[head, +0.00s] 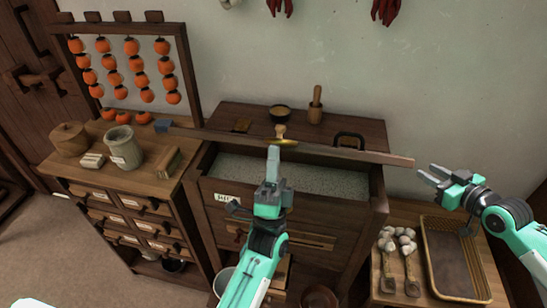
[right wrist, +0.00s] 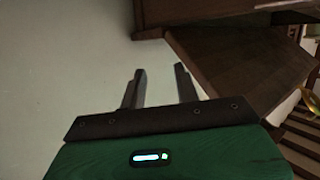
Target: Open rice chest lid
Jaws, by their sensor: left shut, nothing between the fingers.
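The rice chest (head: 225,225) stands in the middle of the head view. Its lid (head: 350,154) is raised and shows nearly edge-on as a long plank above the opening. Pale speckled rice (head: 290,175) shows in the opening below it. A brass fitting (head: 283,141) is at the middle of the lid's edge. My left gripper (head: 273,152) is shut and empty, its fingertips just below the fitting at the lid's edge; contact is unclear. My right gripper (head: 428,172) is open and empty, right of the lid's end; its parted fingers show in the right wrist view (right wrist: 160,72).
A small bowl (head: 280,112) and a mortar with pestle (head: 316,108) stand behind the lid. A drawer cabinet (head: 125,222) with a grey jar (head: 124,150) and a persimmon rack (head: 190,85) is left. A brown tray (head: 455,262) and garlic bulbs (head: 398,240) lie at right.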

